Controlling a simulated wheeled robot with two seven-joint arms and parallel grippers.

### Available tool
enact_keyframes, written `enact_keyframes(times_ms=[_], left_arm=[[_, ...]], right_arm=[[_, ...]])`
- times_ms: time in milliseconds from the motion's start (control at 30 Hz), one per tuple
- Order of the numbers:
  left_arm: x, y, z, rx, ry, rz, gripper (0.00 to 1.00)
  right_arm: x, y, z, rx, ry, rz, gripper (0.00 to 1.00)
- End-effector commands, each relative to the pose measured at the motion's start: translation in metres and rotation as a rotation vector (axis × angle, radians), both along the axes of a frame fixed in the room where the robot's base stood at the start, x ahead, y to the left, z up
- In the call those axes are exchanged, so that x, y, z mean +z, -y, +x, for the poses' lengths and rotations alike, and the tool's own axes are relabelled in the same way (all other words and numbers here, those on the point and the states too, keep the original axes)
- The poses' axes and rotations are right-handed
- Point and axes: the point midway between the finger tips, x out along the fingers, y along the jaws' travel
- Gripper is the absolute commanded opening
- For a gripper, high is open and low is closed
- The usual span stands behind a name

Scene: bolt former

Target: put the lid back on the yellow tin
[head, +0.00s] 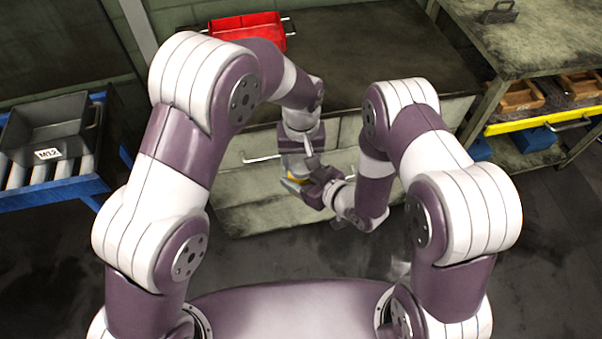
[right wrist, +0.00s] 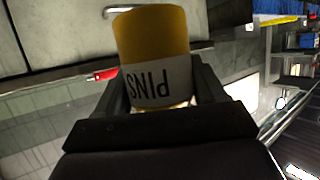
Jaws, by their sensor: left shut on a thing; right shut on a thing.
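The yellow tin (right wrist: 155,35) fills the middle of the right wrist view, its white label reading PINS upside down. My right gripper (right wrist: 165,85) is shut on it, a dark finger on each side. In the head view only a small yellow bit of the tin (head: 297,178) shows between the grippers. My right gripper (head: 310,184) reaches it from the right. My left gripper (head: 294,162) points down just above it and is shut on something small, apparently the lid. The lid itself is hidden, and I cannot tell whether it touches the tin.
A grey bench (head: 355,45) with drawers and bar handles stands behind the grippers, a red tray (head: 247,30) on its top. A grey M12 bin (head: 45,130) sits on a blue roller stand at left. A shelf unit with wooden trays (head: 520,97) is at right. The floor nearby is clear.

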Motion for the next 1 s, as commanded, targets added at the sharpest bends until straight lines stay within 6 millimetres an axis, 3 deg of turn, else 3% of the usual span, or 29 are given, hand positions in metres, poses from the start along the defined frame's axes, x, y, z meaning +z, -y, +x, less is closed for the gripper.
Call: enact_keyframes(times_ms=[33,67,100,133,400,700,1000], left_arm=[[0.0,0.0,0.0,0.001,-0.001,0.001,0.24],[0.0,0.0,0.0,0.001,-0.001,0.001,0.67],[0.0,0.0,0.0,0.001,-0.001,0.001,0.8],[0.0,0.0,0.0,0.002,-0.001,0.001,0.86],[0.002,0.0,0.0,0.003,0.0,0.0,0.86],[0.04,0.001,0.0,0.003,0.002,-0.001,0.86],[0.045,0.0,0.0,0.003,0.0,0.0,0.86]], right_arm=[[0.0,0.0,0.0,-0.001,0.001,0.0,0.0],[0.0,0.0,0.0,-0.001,0.001,0.0,0.0],[0.0,0.0,0.0,-0.001,0.001,0.0,0.0],[0.0,0.0,0.0,-0.001,0.001,0.0,0.0],[0.001,0.0,0.0,0.0,0.002,0.001,0.0],[0.0,0.0,0.0,0.0,0.001,0.001,0.0],[0.001,0.0,0.0,-0.001,0.001,0.0,0.0]])
